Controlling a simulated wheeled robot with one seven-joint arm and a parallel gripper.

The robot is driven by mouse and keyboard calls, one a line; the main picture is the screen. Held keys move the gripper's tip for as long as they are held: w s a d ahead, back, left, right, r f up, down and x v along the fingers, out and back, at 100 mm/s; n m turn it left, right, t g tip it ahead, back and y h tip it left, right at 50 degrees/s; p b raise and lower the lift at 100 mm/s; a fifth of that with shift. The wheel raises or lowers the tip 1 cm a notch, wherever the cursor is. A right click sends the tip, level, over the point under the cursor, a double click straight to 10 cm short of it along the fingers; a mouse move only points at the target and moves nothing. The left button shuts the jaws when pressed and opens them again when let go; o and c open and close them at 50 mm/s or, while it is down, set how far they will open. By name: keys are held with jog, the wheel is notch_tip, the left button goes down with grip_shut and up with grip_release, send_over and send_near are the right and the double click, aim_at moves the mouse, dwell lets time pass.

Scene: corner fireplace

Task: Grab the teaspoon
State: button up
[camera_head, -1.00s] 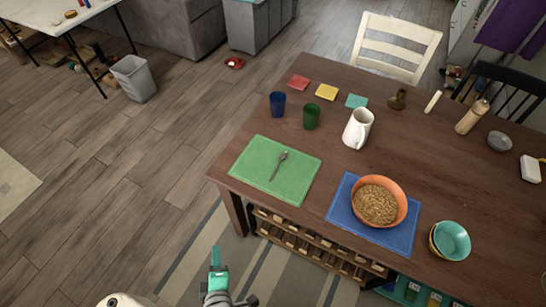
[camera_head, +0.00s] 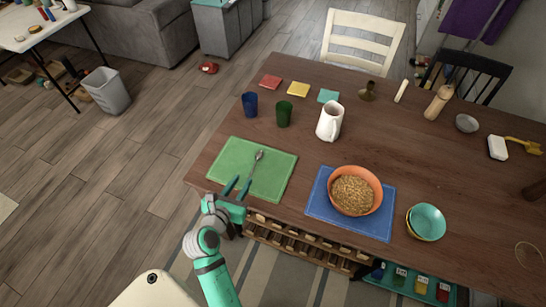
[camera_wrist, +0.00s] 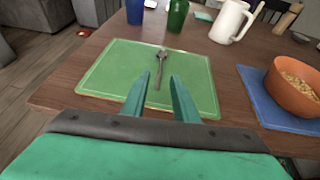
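The teaspoon (camera_head: 253,167) is metal and lies on a green placemat (camera_head: 275,174) near the table's left front corner. In the wrist view the teaspoon (camera_wrist: 159,66) has its bowl at the far end and its handle pointing toward me. My gripper (camera_head: 238,187) is at the front edge of the green placemat, close to the handle end. In the wrist view my gripper (camera_wrist: 160,84) is open, with two teal fingers apart. The handle end shows between the fingertips, and nothing is held. I cannot tell the exact height of the fingers above the mat.
A blue cup (camera_head: 250,104), a green cup (camera_head: 284,113) and a white pitcher (camera_head: 329,123) stand behind the placemat. An orange bowl of grain (camera_head: 355,190) sits on a blue placemat (camera_head: 318,209) to the right. A wooden rack (camera_head: 300,246) is under the table's front edge.

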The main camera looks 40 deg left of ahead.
send_near(255, 163)
jog(key=shift+w+a+r, duration=0.15)
jog(key=shift+w, duration=0.45)
jog(key=x, duration=0.5)
jog(key=shift+w+a+f, duration=0.1)
jog(key=shift+w+f, duration=0.1)
jog(key=shift+f, duration=0.2)
jog(key=shift+w+f, duration=0.1)
jog(key=shift+w, duration=0.25)
jog(key=shift+s, duration=0.1)
jog(key=shift+c, duration=0.4)
jog(key=shift+a, duration=0.1)
grip_shut()
